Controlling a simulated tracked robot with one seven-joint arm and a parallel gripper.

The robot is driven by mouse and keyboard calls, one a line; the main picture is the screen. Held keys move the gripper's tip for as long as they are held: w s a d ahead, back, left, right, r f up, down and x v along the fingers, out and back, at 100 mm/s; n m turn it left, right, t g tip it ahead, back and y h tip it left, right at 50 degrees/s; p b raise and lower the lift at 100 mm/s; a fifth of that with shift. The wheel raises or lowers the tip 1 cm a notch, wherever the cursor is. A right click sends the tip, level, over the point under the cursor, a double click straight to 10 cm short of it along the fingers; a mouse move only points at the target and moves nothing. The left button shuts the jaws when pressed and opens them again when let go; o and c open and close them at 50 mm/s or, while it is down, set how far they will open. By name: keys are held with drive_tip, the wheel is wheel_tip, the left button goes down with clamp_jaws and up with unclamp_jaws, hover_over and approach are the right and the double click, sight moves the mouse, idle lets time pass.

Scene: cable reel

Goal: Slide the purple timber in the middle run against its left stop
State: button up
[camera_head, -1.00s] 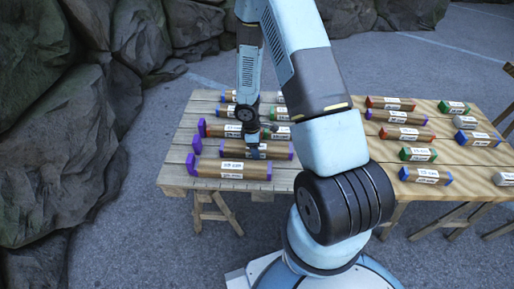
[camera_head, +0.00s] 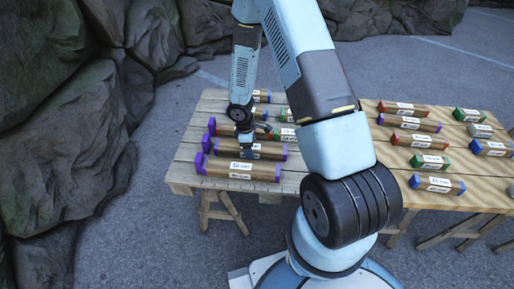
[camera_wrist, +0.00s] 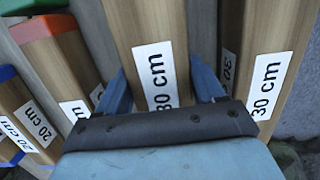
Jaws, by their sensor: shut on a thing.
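The purple-ended timber in the middle run (camera_head: 270,152) lies along the left table, with a "30 cm" label showing in the wrist view (camera_wrist: 150,30). My gripper (camera_head: 246,153) is shut on it near its middle, one finger on each side (camera_wrist: 160,85). The timber's left end is at the purple left stop (camera_head: 207,144) and appears to touch it; a hairline gap cannot be ruled out. The arm hides part of the timber's top.
A purple-ended timber (camera_head: 240,172) lies in the near run, close to its own stop (camera_head: 198,162). Another lies in the far run (camera_head: 225,129). The right table (camera_head: 395,160) holds several coloured blocks. Rocks stand at left.

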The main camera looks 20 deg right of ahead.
drive_tip(key=shift+w+a, duration=0.2)
drive_tip(key=shift+a, duration=0.65)
drive_tip(key=shift+w+a, duration=0.15)
drive_tip(key=shift+a, duration=0.7)
drive_tip(key=o, duration=1.4)
drive_tip(key=shift+d, duration=0.1)
drive_tip(key=shift+d+r, duration=0.1)
drive_tip(key=shift+r, duration=0.05)
drive_tip(key=shift+w+a+r, duration=0.1)
drive_tip(key=shift+a+r, duration=0.1)
drive_tip(key=shift+r, duration=1.05)
drive_tip(key=shift+s+a+r, duration=0.1)
drive_tip(key=shift+a+r, duration=0.1)
drive_tip(key=shift+r, duration=1.1)
drive_tip(key=shift+w+a+r, duration=0.1)
drive_tip(key=shift+a+r, duration=0.1)
drive_tip(key=shift+r, duration=1.05)
drive_tip(key=shift+a, duration=0.1)
